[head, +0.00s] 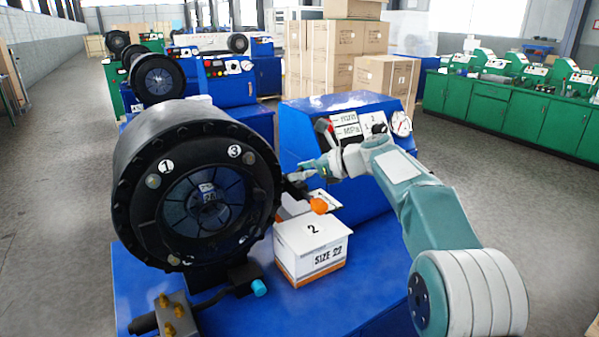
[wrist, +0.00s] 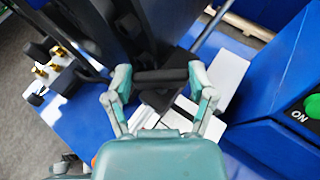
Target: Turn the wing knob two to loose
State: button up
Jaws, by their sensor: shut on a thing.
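A black wing knob (wrist: 162,76) shows in the wrist view as a short dark bar beside the big black crimper head. My gripper (wrist: 161,82) is shut on it, with one teal fingertip at each end of the bar. In the head view my gripper (head: 308,175) reaches in from the right to the right side of the crimper head (head: 195,185), at a dark part (head: 294,187) there. I cannot read a number on the knob or a loose mark, and its far side is hidden.
A white box (head: 312,250) marked 2 and SIZE 22 stands on the blue base below my gripper, with an orange ball-shaped part (head: 319,206) above it. A blue control panel (head: 350,135) with a gauge stands behind. Brass fittings (head: 169,313) sit at front left.

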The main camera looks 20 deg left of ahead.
jog(key=shift+w+f+n+g, duration=0.15)
jog(key=shift+f+n+g, duration=0.1)
jog(key=shift+n+g, duration=1.35)
jog(key=shift+g, duration=0.3)
jog(key=o, duration=1.1)
jog(key=shift+w, duration=0.15)
jog(key=shift+c, duration=0.2)
jog(key=shift+r, duration=0.1)
jog(key=shift+r, duration=0.1)
jog(key=shift+w+d, duration=0.1)
jog(key=shift+d, duration=0.25)
jog(key=w+d, duration=0.2)
jog(key=d, duration=1)
jog(key=shift+w+h, duration=0.3)
